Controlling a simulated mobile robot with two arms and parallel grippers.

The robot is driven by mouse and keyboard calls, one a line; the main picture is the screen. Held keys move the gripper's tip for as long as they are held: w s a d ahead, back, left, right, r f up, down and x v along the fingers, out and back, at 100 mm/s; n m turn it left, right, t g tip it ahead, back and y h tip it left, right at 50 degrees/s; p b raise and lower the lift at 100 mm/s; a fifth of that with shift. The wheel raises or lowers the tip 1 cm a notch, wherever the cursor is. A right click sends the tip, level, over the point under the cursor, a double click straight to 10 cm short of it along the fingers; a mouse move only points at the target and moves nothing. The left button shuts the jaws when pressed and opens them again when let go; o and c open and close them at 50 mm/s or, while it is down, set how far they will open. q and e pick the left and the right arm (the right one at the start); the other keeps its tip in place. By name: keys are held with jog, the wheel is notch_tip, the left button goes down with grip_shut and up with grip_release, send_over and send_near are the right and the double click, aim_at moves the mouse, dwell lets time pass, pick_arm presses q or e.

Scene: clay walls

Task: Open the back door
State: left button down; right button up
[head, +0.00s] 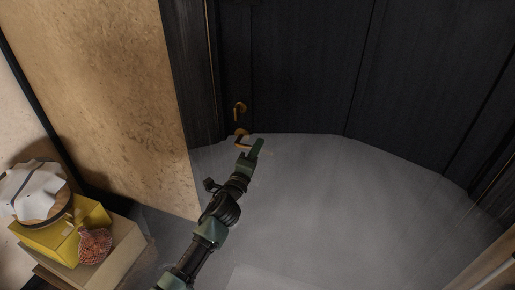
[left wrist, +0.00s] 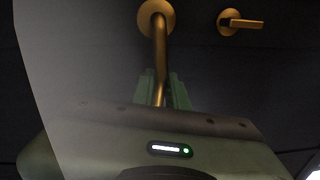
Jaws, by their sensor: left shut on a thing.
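The back door (head: 300,65) is dark, with vertical panel lines, and stands across the top of the head view. Two brass lever handles show near its left side, an upper one (head: 239,107) and a lower one (head: 243,138). My left gripper (head: 256,147) reaches up to the lower handle. In the left wrist view, the green fingers (left wrist: 162,92) are shut on a brass lever (left wrist: 160,50), which runs from its round plate down between them. The other brass handle (left wrist: 240,22) shows apart, at the upper right. My right gripper is not in view.
A tan clay wall (head: 110,90) stands left of the door and my left arm. At the lower left are a yellow box (head: 50,240), a basket with white cloth (head: 35,190) and a red patterned item (head: 95,246). The grey floor (head: 340,200) right of my arm is clear.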

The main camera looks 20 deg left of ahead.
pick_arm(q)
jog(key=shift+r+m, duration=0.1)
jog(key=shift+m, duration=0.2)
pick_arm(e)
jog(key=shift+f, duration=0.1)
pick_arm(q)
jog(key=shift+w+a+f+m+h+b, duration=0.1)
jog(key=shift+a+f+m+b, duration=0.2)
jog(key=shift+f+m, duration=0.65)
jog(key=shift+s+a+f+m+h+b, duration=0.1)
jog(key=shift+a+f+m+b, duration=0.2)
jog(key=shift+m, duration=1.3)
jog(key=shift+w+a+f+m+h+b, duration=0.15)
jog(key=shift+f+m+b, duration=0.15)
jog(key=shift+f+m, duration=0.7)
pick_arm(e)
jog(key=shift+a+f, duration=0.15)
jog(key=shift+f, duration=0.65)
pick_arm(q)
jog(key=shift+r+m, duration=0.2)
jog(key=shift+m, duration=0.05)
